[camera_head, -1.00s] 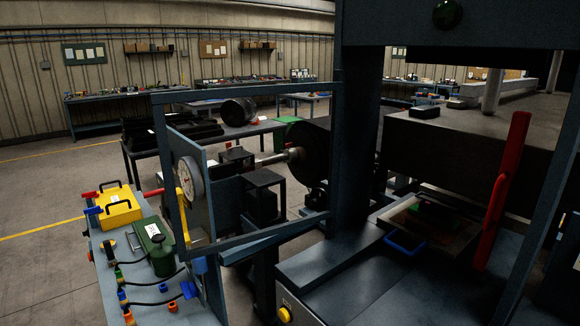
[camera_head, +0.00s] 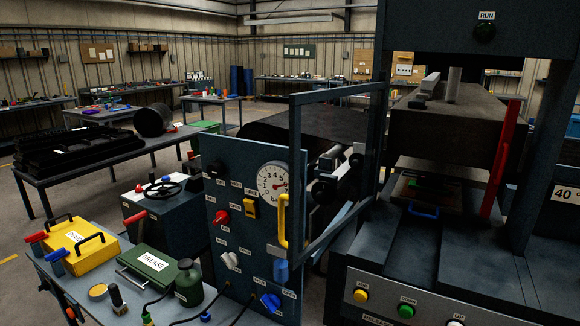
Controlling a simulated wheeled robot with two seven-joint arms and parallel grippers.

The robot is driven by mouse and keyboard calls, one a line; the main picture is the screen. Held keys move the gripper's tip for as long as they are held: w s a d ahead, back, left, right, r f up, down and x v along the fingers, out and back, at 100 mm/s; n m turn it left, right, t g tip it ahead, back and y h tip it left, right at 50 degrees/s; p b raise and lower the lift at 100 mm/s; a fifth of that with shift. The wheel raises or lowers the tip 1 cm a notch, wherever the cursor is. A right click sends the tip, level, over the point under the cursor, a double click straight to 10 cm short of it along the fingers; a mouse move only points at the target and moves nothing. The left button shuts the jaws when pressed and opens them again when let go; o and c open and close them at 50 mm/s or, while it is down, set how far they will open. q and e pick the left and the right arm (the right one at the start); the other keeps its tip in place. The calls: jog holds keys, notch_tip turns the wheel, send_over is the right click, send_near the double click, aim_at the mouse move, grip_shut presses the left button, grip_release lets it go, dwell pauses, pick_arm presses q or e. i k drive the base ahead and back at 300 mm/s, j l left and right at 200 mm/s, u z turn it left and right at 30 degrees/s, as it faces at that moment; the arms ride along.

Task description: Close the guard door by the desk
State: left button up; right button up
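The guard door is a dark blue-grey open frame (camera_head: 296,130) hung beside the press column. It stands swung out from the press, its free edge to the left. A yellow upright handle (camera_head: 283,220) is on that free edge, in front of the gauge panel in the picture. The press (camera_head: 400,275) is on the right, with its opening uncovered in view. Neither of my grippers is in view.
A blue-grey control panel (camera_head: 225,190) with a round gauge stands behind the door's free edge. A bench with a yellow box (camera_head: 80,243) and a green grease case (camera_head: 147,264) is at the lower left. A red bar (camera_head: 500,160) slants across the press opening.

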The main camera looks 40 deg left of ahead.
aim_at(295, 259)
jog(key=j+z, duration=0.1)
jog(key=j, duration=0.3)
jog(key=k+j+z, duration=0.1)
jog(key=j, duration=0.3)
jog(key=k+j+z, duration=0.1)
jog(key=j, duration=0.3)
jog(key=k+j, duration=0.1)
jog(key=j, duration=0.3)
jog(key=j+z, duration=0.15)
jog(key=j, duration=0.25)
jog(key=k+j+z, duration=0.1)
jog(key=j, duration=0.3)
jog(key=k+j+z, duration=0.1)
jog(key=j, duration=0.25)
jog(key=k, duration=0.1)
